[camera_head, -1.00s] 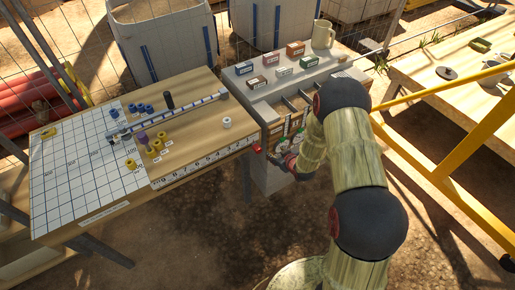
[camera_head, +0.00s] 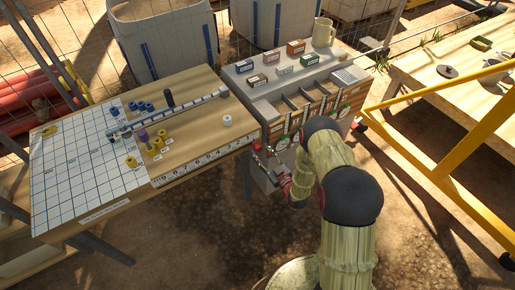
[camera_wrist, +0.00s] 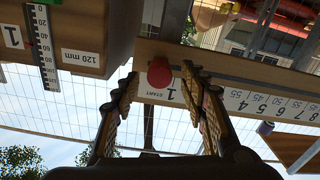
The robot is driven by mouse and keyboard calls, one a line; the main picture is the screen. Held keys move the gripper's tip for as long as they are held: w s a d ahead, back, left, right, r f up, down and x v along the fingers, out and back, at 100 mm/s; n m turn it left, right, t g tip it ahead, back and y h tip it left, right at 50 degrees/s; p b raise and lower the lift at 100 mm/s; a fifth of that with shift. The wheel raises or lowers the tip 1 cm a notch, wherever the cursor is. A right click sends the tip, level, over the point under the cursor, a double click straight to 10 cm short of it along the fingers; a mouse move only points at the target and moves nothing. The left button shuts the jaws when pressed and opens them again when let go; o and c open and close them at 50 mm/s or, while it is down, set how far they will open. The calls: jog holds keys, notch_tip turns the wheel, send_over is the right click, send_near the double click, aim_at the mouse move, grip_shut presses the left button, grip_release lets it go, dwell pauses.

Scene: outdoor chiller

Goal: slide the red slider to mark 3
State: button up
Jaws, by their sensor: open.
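The red slider (camera_head: 257,147) is at the right end of the white numbered scale (camera_head: 205,160) on the wooden table's front edge. In the wrist view it is a round red knob (camera_wrist: 159,72) beside the START label and the mark 1. My gripper (camera_wrist: 160,75) is open, with one fingertip on each side of the knob in that view. I cannot tell whether the fingers touch it. In the head view my gripper (camera_head: 266,160) is just in front of the slider, partly blurred by its small size. Mark 3 is too small to pick out.
The wooden table (camera_head: 195,135) carries a gridded sheet, several blue and yellow pieces and a striped rail. A grey bench (camera_head: 265,95) with boxes, a mug (camera_head: 323,33) and gauges stands right of the slider. A yellow frame (camera_head: 430,170) is farther right. Ground before the table is clear.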

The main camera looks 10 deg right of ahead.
aim_at(259, 150)
jog(key=shift+b+x, duration=0.3)
jog(key=shift+x, duration=1.65)
jog(key=shift+c, duration=0.3)
grip_shut()
